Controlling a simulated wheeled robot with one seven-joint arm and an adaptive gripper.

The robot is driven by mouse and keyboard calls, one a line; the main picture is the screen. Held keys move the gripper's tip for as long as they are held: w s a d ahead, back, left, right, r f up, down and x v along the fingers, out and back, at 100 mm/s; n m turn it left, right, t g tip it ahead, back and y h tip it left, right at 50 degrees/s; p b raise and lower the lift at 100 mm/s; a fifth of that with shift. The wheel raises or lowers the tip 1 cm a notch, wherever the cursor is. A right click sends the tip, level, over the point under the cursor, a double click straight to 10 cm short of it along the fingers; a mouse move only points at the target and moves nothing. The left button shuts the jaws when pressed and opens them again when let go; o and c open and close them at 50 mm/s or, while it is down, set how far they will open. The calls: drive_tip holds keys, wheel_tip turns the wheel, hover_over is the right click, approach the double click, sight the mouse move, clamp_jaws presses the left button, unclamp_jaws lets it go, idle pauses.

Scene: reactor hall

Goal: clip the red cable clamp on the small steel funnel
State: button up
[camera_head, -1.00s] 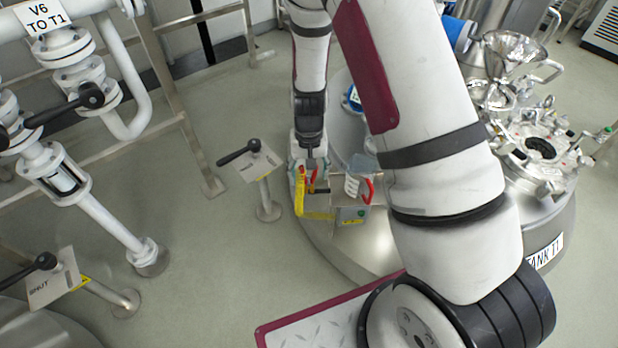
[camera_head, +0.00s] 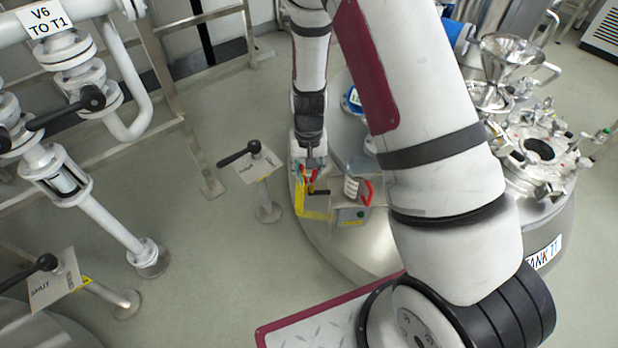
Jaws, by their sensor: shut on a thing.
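My gripper (camera_head: 311,172) points down over the tool caddy at the middle of the view, on the near side of the tank top. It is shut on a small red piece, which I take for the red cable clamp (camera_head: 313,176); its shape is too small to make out. A steel funnel (camera_head: 508,54) with a wide bright cone stands at the upper right, on the far side of my arm and well apart from my gripper. Other shiny steel parts below it are partly hidden by my arm, so I cannot tell whether a smaller funnel is among them.
A caddy with a yellow edge (camera_head: 316,214) and a box with a red handle (camera_head: 352,215) lie close to my gripper. A lever post (camera_head: 255,168) stands to its left. White pipework (camera_head: 95,205) fills the left side. A round flanged port (camera_head: 541,150) is at right.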

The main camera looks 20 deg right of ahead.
drive_tip(key=shift+r+p, duration=1.25)
drive_tip(key=shift+r, duration=0.65)
